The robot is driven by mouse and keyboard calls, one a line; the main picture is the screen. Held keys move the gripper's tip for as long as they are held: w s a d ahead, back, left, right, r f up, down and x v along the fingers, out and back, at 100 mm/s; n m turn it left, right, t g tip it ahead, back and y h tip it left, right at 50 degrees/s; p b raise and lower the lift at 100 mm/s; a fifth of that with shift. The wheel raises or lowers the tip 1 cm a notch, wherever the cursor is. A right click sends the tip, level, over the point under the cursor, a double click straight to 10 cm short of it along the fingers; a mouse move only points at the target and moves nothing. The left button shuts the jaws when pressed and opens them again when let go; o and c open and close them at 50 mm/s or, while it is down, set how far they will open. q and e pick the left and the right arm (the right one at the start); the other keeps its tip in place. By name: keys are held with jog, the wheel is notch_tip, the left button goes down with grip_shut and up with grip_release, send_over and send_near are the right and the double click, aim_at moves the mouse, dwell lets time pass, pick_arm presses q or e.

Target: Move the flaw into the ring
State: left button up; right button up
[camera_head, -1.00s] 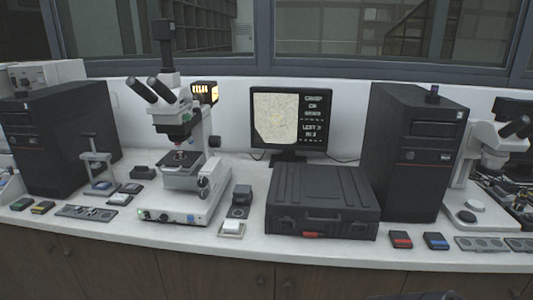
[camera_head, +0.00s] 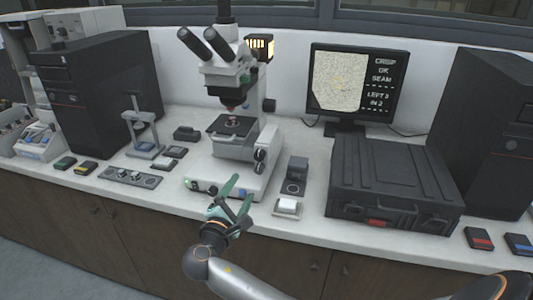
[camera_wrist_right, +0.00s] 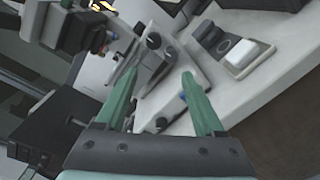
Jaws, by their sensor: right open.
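The monitor (camera_head: 352,82) shows a pale speckled picture beside the text "CRISP OK", "SEAM", "LEFT 3", "IN 2". The flaw and the ring are too small to make out there. The microscope (camera_head: 225,75) stands left of it, with a small reddish sample (camera_head: 232,121) on its dark stage (camera_head: 217,127). Stage knobs (camera_head: 261,156) sit on the stage's right side; they also show in the wrist view (camera_wrist_right: 153,41). My right gripper (camera_head: 237,196), with green fingers, is open and empty in front of the microscope base, apart from the knobs. My left gripper is out of view.
A black case (camera_head: 385,180) lies right of the microscope. A slotted plate (camera_head: 130,177) and a small stand (camera_head: 143,130) are on the left.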

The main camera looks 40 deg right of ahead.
aim_at(258, 157)
jog(key=shift+h, duration=0.3)
jog(key=x, duration=0.4)
jog(key=r+x, duration=0.1)
jog(key=x, duration=0.3)
jog(key=p+x, duration=0.1)
jog(key=x, duration=0.3)
jog(key=shift+w+d+r, duration=0.15)
jog(key=shift+d+r, duration=0.15)
jog(key=shift+d, duration=0.1)
jog(key=shift+c, duration=0.2)
grip_shut()
